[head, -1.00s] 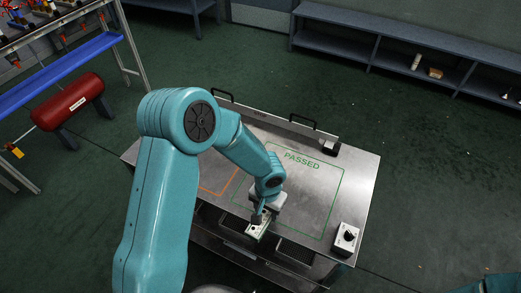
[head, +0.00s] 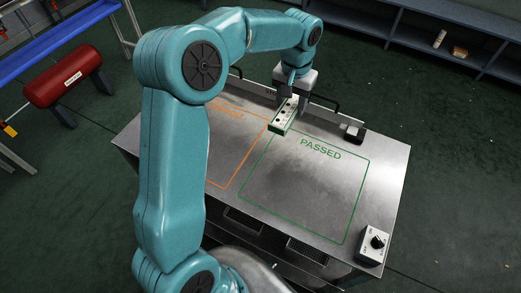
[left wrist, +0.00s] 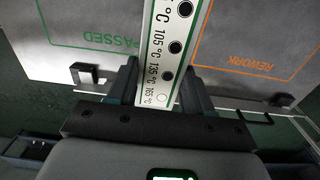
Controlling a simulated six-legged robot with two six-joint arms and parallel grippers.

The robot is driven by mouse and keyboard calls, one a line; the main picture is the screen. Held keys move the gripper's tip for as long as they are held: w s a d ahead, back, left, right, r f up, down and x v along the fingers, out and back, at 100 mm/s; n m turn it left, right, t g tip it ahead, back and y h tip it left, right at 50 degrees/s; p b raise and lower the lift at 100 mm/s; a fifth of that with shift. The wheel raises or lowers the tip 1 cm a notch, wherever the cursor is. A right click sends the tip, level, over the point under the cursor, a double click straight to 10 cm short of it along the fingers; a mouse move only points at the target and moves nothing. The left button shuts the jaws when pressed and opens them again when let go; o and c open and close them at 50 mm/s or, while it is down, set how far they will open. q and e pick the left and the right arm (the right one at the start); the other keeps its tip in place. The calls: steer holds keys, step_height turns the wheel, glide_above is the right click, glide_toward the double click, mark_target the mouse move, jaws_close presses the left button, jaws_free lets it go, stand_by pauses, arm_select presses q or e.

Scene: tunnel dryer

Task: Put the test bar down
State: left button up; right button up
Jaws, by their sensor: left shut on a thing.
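The test bar (head: 283,117) is a narrow white strip with green edges and a row of round dots. In the left wrist view the bar (left wrist: 173,40) shows temperature marks; dots by 105 and 135 are dark, the one by 165 pale. My left gripper (head: 288,97) is shut on the bar near its end, also in the left wrist view (left wrist: 160,85). The bar is over the back of the steel table (head: 385,165), by the gap between the green PASSED outline (head: 320,150) and the orange REWORK outline (head: 224,188). Its height above the top is unclear. My right gripper is out of view.
A control box with a black knob (head: 374,245) stands at the table's front right corner. A rail with black handles (head: 325,104) runs along the back edge. The PASSED area is empty. A red cylinder on a stand (head: 62,77) is left of the table.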

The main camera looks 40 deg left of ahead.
mark_target(280, 146)
arm_select(q)
steer(key=r, duration=0.2)
steer(key=s+r, duration=0.1)
steer(key=shift+a+r+b, duration=0.25)
steer(key=shift+a+b, duration=0.1)
steer(key=shift+b, duration=0.05)
steer(key=f, duration=0.2)
steer(key=s, duration=0.1)
steer(key=shift+a+f, duration=0.25)
steer(key=shift+f, duration=0.15)
steer(key=f, duration=0.5)
steer(key=f+b, duration=0.1)
steer(key=f, duration=1)
steer(key=shift+w, duration=0.25)
steer(key=shift+w+f, duration=0.1)
steer(key=shift+f, duration=0.15)
steer(key=shift+d+r, duration=0.1)
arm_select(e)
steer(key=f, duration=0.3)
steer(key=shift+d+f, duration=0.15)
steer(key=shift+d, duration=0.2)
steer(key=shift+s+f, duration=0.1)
arm_select(q)
steer(key=o, duration=1.1)
